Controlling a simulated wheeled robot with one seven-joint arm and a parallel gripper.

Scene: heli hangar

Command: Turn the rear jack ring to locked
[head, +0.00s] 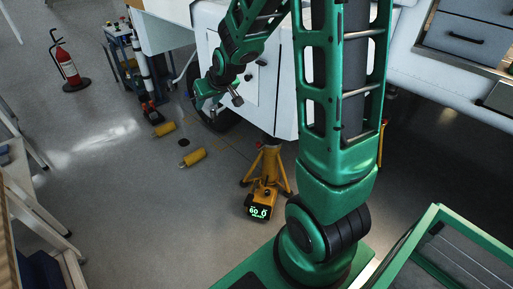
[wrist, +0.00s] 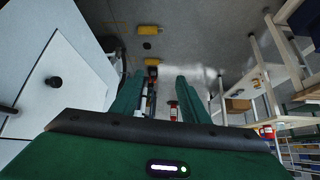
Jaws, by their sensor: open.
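A yellow tripod jack (head: 266,168) stands on the floor under the white body, right of the picture's middle in the head view. A yellow box with a lit green display (head: 259,212) sits at its foot. A second yellow jack (head: 382,140) shows only as a sliver behind my arm. I cannot make out a lock ring or its setting on either jack. My gripper (head: 204,100) is up beside the white body, left of and above the nearer jack. In the wrist view its two green fingers (wrist: 160,95) are apart with nothing held between them.
The white body (head: 272,85) hangs close to my gripper. A red extinguisher (head: 67,62) and a cart (head: 122,50) stand back left. Open floor lies at left.

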